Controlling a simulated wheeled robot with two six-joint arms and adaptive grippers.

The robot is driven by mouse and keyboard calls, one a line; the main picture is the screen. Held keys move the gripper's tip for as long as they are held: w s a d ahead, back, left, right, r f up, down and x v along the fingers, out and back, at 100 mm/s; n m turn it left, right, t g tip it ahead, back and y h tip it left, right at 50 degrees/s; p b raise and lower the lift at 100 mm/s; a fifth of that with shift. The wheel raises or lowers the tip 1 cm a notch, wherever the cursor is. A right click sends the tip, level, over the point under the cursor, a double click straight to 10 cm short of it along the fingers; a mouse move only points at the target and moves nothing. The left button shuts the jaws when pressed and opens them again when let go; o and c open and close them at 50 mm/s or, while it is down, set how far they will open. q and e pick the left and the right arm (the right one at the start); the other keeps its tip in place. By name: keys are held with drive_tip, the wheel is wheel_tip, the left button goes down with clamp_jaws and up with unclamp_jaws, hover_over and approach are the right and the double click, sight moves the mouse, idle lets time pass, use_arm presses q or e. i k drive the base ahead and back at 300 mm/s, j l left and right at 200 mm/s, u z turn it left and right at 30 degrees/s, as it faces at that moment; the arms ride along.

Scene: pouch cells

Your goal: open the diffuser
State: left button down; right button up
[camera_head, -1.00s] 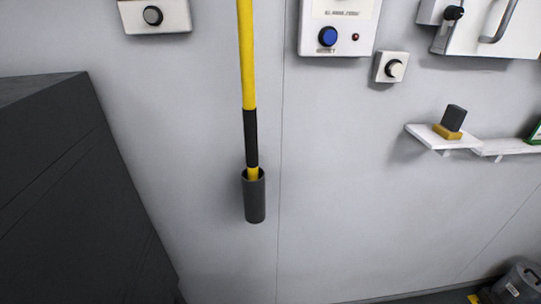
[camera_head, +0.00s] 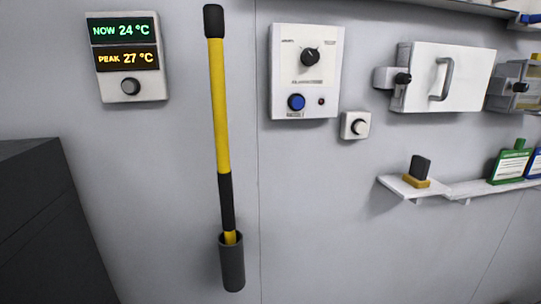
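Nothing in view is clearly marked as the diffuser, so I cannot tell which thing it is. A white wall box (camera_head: 448,77) with a grey bar handle and a black knob or latch at its left side hangs at the upper right; its front looks shut. A grey unit (camera_head: 517,86) with a black knob is beside it at the right edge, partly cut off. A white control panel (camera_head: 305,72) carries a black dial, a blue button and a small dark red light. Neither of my grippers is in view.
A yellow and black pole (camera_head: 220,120) stands in a dark wall holder (camera_head: 232,265). A display (camera_head: 127,58) reads NOW 24 °C, PEAK 27 °C. A small knob box (camera_head: 355,125) is right of the panel. A white shelf (camera_head: 470,188) holds a dark block and green and blue containers. A dark cabinet (camera_head: 45,225) is at left.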

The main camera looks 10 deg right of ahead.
sight(459, 81)
drive_tip(key=z, duration=1.3)
